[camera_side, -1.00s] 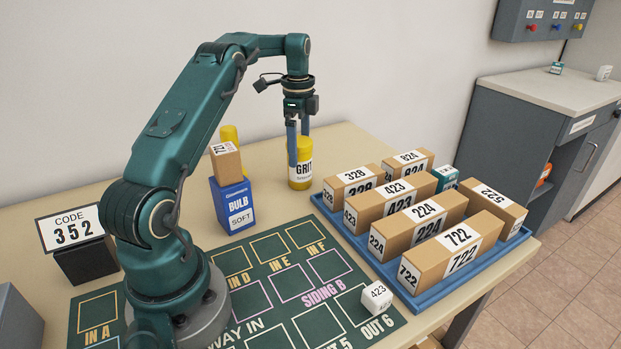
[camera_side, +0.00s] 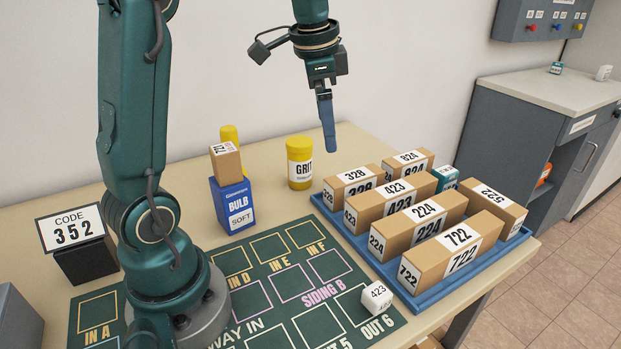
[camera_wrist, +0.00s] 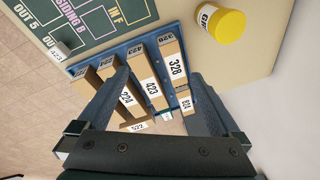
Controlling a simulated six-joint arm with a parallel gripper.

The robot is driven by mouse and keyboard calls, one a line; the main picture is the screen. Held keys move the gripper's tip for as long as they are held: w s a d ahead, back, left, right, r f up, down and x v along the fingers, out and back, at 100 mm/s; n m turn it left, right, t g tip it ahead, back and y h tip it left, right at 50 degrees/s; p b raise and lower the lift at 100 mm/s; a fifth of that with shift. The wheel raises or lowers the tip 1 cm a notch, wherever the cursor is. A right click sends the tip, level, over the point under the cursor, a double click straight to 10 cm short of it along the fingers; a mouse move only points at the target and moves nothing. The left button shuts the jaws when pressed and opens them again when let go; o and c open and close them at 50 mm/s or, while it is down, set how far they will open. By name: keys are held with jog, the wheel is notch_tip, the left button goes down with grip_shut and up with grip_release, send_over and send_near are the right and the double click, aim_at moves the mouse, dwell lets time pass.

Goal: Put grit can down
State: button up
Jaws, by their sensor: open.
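The yellow grit can (camera_side: 300,163), with a white GRIT label, stands upright on the table behind the green mat, left of the blue tray. It also shows at the top right of the wrist view (camera_wrist: 229,27), with nothing gripping it. My gripper (camera_side: 327,148) is raised above and to the right of the can in the side view, apart from it. In the wrist view my gripper (camera_wrist: 161,85) has its two fingers spread with nothing held between them; the tray and its boxes lie below.
The blue tray (camera_side: 449,279) holds several numbered cardboard boxes and a small teal box. A blue BULB box (camera_side: 233,205) with a carton on top stands left of the can, a yellow object behind it. A white cube (camera_side: 376,296) sits on the green mat (camera_side: 254,335).

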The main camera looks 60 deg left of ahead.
jog(key=s+d+f+n+t+h, duration=0.1)
jog(key=s+d+f+n+t, duration=0.2)
jog(key=s+d, duration=0.8)
jog(key=s+n, duration=0.2)
jog(key=shift+s+d+f, duration=0.35)
jog(key=shift+f, duration=0.05)
